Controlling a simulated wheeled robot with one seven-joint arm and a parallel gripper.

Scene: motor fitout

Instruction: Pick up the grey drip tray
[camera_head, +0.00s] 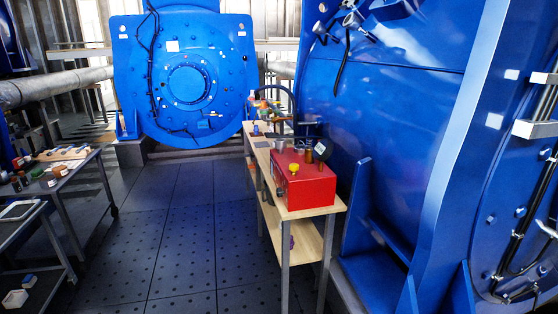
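A shallow, flat tray-like thing with a pale rim and a greyish inside (20,210) lies on the near left table, cut by the left edge of the picture. It may be the grey drip tray, but I cannot tell for certain. A small flat grey patch (262,145) also lies on the wooden bench, too small to identify. My gripper is not in view.
A wooden bench (312,212) carries a red box (302,184) with a yellow knob, and several small items. A left table (82,170) holds jars and blocks. Large blue machines (195,75) stand behind and at right (420,100). The dark floor (180,235) between is clear.

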